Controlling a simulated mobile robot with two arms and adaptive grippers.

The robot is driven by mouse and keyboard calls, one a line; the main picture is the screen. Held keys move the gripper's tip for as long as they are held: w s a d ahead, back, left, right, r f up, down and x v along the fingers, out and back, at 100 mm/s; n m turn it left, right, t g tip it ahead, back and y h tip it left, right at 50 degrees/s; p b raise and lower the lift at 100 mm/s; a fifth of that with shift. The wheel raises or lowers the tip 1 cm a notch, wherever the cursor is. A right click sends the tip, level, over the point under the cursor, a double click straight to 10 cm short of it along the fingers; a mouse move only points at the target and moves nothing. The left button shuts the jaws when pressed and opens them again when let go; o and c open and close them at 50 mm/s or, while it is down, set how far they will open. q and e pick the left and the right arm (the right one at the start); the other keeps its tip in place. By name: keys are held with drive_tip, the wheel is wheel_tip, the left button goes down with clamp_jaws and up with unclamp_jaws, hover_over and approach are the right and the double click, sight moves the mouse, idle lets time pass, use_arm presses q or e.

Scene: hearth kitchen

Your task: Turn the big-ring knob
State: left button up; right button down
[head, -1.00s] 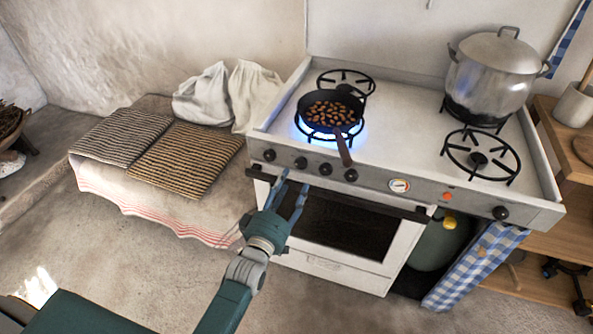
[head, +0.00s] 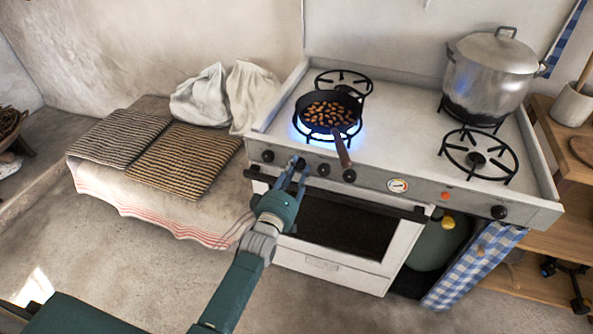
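The white stove (head: 415,105) has a grey front panel with several black knobs. The knob second from left (head: 297,162) is partly hidden by my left gripper (head: 298,167). Its two blue fingers reach up from below, one to each side of that knob. Whether they press on it cannot be made out. Other knobs are the leftmost knob (head: 267,156), the third knob (head: 323,170), the fourth knob (head: 349,175) and a far right knob (head: 499,212). No label is readable. A blue flame (head: 299,125) burns under the pan at the front left burner. My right gripper is out of view.
The pan's handle (head: 342,151) sticks out over the panel above the knobs. A large pot (head: 490,75) stands at the back right. The oven door handle (head: 375,208) runs below the panel. A cloth-covered bench with striped mats (head: 183,160) is at left.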

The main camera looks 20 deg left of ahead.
use_arm(q)
drive_tip(key=shift+f+m, duration=0.1)
drive_tip(key=shift+m, duration=0.2)
drive_tip(key=m, duration=0.2)
drive_tip(key=shift+m, duration=0.4)
drive_tip(key=m, duration=0.3)
drive_tip(key=shift+f+m+p, duration=0.1)
drive_tip(key=shift+m+p, duration=0.2)
drive_tip(key=shift+p, duration=0.1)
drive_tip(key=m, duration=0.3)
drive_tip(key=shift+m, duration=0.3)
drive_tip(key=shift+f+m, duration=0.1)
drive_tip(key=shift+m, duration=1.5)
drive_tip(key=shift+s, duration=0.1)
drive_tip(key=o, duration=0.9)
drive_tip(key=shift+o, duration=1.2)
